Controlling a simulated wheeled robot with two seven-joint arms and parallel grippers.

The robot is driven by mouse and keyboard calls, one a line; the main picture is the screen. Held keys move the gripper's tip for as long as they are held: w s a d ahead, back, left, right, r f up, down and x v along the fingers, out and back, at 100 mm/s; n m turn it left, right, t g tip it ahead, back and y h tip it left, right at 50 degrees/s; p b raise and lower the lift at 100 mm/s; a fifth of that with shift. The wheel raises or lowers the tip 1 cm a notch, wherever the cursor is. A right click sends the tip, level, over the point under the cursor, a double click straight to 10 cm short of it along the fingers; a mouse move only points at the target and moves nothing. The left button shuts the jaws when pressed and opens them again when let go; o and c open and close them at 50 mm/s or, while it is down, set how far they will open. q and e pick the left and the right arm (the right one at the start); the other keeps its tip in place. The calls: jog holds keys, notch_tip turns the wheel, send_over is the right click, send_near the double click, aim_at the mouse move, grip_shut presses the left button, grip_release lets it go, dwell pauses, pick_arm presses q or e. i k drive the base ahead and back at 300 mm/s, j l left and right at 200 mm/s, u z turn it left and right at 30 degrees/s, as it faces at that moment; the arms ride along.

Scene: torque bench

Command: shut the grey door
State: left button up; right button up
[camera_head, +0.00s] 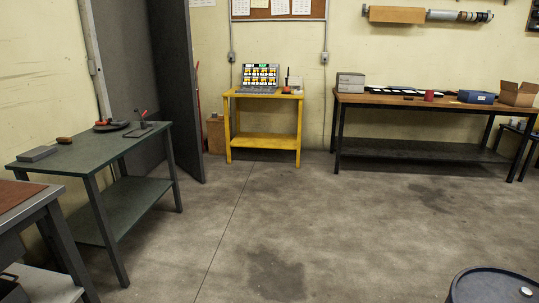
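The grey door (174,80) stands open at the back left, behind the green-topped table. Its panel is swung out from the left wall, and its lower edge reaches the floor near the yellow stand. A grey surface fills the opening to the left of the panel. No handle can be made out on it. Neither of my grippers shows in the head view.
A green table (85,153) stands between me and the doorway. A brown-topped bench (25,200) is at the near left, a dark drum (495,285) at the near right. A yellow stand (262,141) and long wooden table (430,101) line the back wall. The middle floor is clear.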

aim_at(170, 21)
jog(key=i+z, duration=0.15)
jog(key=i, duration=3.4)
jog(key=i+u, duration=0.25)
jog(key=i, duration=0.6)
jog(key=i+l+u, duration=0.25)
jog(key=i, duration=0.55)
jog(key=i+u, duration=0.45)
jog(key=i+l+u, duration=0.15)
jog(key=i+u, duration=0.3)
jog(key=i+l+u, duration=0.3)
jog(key=u, duration=0.2)
jog(key=i, duration=0.05)
